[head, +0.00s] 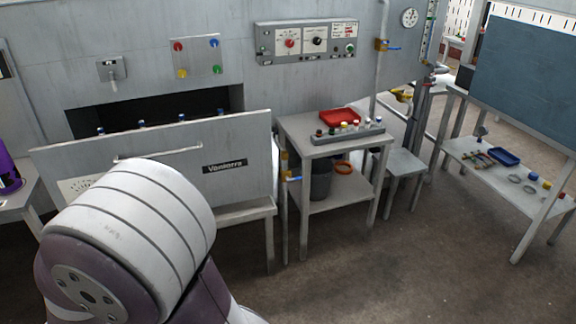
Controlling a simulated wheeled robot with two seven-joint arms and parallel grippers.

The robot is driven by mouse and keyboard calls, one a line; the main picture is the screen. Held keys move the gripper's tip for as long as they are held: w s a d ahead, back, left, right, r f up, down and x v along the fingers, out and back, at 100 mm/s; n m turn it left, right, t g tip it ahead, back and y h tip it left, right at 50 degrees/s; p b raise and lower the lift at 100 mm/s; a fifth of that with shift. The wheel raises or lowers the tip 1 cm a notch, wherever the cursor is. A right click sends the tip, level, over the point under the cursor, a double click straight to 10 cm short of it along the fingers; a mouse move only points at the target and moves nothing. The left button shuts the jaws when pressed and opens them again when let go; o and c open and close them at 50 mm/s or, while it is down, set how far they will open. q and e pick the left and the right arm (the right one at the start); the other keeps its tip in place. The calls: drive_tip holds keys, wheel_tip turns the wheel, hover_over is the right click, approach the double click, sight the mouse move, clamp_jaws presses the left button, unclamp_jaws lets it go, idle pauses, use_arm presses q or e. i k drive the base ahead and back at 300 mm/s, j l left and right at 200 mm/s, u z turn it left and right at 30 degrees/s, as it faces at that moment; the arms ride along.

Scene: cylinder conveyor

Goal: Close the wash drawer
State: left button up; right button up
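The wash drawer (235,150) is a grey metal front panel with a long handle (160,154) and a dark label reading roughly "Vaniorra". It stands pulled out from the grey wall machine, apart from the dark opening (150,107) behind it. Several blue-topped items show just above its upper edge; the rest of its inside is hidden. A large white and purple arm link of mine covers the lower left of the panel. Neither of my grippers shows in the head view.
A side table (303,148) with a red tray (339,116) and a rack of small bottles stands right of the drawer. Control panels (306,42) are on the wall above. A purple object (8,172) is at far left. The floor (385,270) at front right is clear.

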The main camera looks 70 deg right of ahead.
sight(228, 157)
drive_tip(key=z, duration=1.7)
drive_tip(key=i+j+z, duration=0.25)
drive_tip(key=i+j, duration=0.3)
drive_tip(key=i+j+z, duration=0.2)
drive_tip(key=i+j, duration=0.5)
drive_tip(key=i+j+z, duration=0.25)
drive_tip(key=i+j, duration=0.35)
drive_tip(key=j, duration=0.15)
